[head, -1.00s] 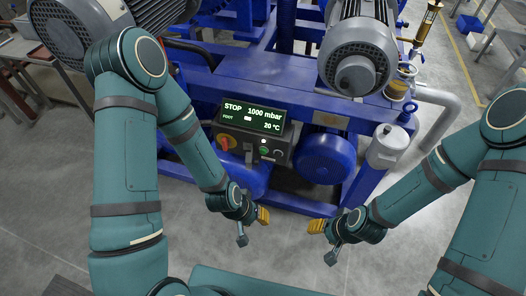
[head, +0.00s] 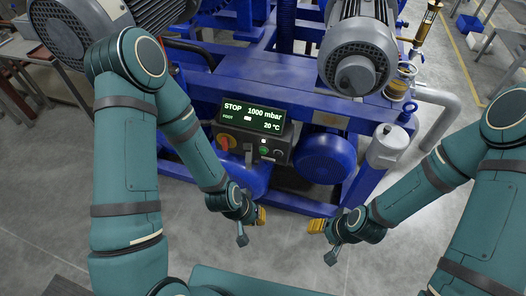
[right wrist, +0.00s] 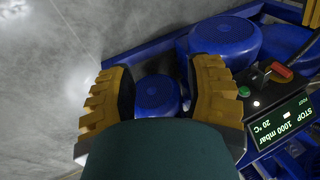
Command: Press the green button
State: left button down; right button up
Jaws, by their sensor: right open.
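The green button (head: 264,150) is on the dark control box (head: 240,148) at the front of the blue machine, right of a red-and-yellow switch (head: 224,143). In the right wrist view the green button (right wrist: 244,91) is right of my right gripper's fingers, apart from them. The box's display (head: 251,116) reads STOP, 1000 mbar, 20 °C. My left gripper (head: 261,216) is below and in front of the box; its finger gap is not clear. My right gripper (head: 317,226) is lower right of the box. Its yellow fingers (right wrist: 160,100) are apart with nothing between them.
The blue machine frame (head: 290,85) carries a grey motor (head: 356,60) above the box. A blue round housing (head: 325,157) and a grey canister (head: 389,146) stand to its right. Grey floor (head: 290,250) in front is clear.

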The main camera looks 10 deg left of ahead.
dwell(0.3)
grip_shut()
dwell(1.1)
